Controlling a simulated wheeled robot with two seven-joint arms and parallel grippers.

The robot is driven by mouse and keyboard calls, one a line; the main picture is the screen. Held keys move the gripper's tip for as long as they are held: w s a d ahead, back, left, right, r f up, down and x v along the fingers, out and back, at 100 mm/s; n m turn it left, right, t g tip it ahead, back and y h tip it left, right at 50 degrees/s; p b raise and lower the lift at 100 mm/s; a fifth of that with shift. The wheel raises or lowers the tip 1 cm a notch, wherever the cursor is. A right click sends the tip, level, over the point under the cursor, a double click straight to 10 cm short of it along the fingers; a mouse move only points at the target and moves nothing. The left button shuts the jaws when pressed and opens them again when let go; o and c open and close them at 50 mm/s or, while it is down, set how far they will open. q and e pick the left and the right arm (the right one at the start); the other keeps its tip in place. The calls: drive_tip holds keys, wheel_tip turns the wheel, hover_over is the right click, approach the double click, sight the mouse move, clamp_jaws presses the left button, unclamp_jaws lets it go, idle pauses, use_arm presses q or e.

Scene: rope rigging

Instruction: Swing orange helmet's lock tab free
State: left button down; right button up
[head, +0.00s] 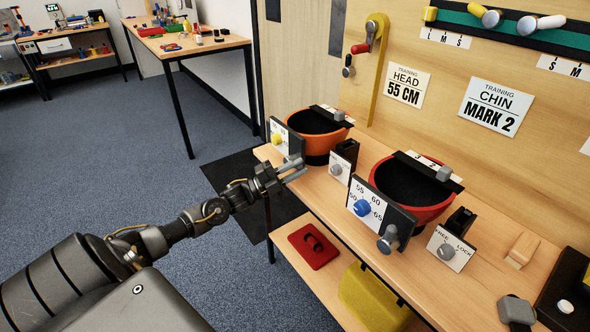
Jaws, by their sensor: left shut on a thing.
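The orange helmet (318,144) sits upside down like a bowl near the far end of the bench. A dial plate (292,143) with a yellow knob (277,139) stands on its near left side. My left gripper (294,171) is at the lower edge of this plate, its fingers shut on what looks like the grey lock tab there. The fingers cover most of the tab, so its angle cannot be told. My right gripper is not in view.
The red helmet (433,214) has a dial plate with a blue knob (362,208) and a grey tab (388,238). A small block with a grey knob (337,169) stands between the helmets. A lower shelf holds a red piece (313,245) and a yellow piece (372,298). Open floor lies left.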

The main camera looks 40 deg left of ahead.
use_arm(q)
drive_tip(key=shift+f, duration=0.1)
drive_tip(key=c, duration=1.6)
unclamp_jaws()
drive_tip(key=shift+s, duration=0.1)
